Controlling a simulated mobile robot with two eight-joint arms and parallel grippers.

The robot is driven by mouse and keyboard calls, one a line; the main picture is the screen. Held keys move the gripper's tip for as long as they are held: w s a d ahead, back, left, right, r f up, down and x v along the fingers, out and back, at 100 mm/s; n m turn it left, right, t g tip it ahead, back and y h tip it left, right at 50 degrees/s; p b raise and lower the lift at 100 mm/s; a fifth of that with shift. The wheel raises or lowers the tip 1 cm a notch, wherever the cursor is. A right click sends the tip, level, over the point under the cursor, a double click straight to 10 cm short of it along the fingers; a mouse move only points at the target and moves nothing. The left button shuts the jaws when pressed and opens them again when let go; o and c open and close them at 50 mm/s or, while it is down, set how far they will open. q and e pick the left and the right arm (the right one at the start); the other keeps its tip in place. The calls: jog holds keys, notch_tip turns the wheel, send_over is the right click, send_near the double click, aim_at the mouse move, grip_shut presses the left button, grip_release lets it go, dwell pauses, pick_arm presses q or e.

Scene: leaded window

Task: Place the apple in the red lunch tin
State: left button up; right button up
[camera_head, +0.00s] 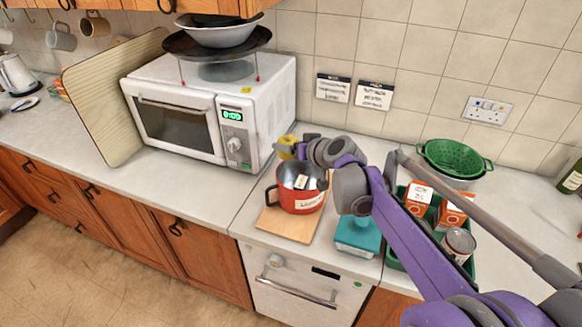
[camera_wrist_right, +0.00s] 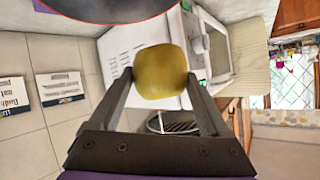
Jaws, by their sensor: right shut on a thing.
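The red lunch tin (camera_head: 296,203) stands upright on a wooden board on the counter, with small pale items (camera_head: 303,183) inside it. My right gripper (camera_wrist_right: 160,78) is shut on the yellow apple (camera_wrist_right: 160,70), which sits between its two fingertips in the right wrist view. In the head view the apple (camera_head: 287,142) shows at the end of my purple right arm, just above the tin's far edge in the picture. The arm's wrist partly hides the fingers there, and the height over the tin is hard to tell. My left gripper is out of view.
A wooden board (camera_head: 270,222) lies under the tin, and a teal kitchen scale (camera_head: 357,238) stands right of it. A green crate (camera_head: 395,262) with cartons and a can is further right. The microwave (camera_head: 270,100) stands behind left. Counter left of the board is clear.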

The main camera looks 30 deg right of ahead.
aim_at(291, 159)
jog(key=shift+f, duration=2.3)
jog(key=shift+f+b, duration=0.4)
jog(key=shift+f, duration=0.1)
jog(key=shift+f, duration=0.1)
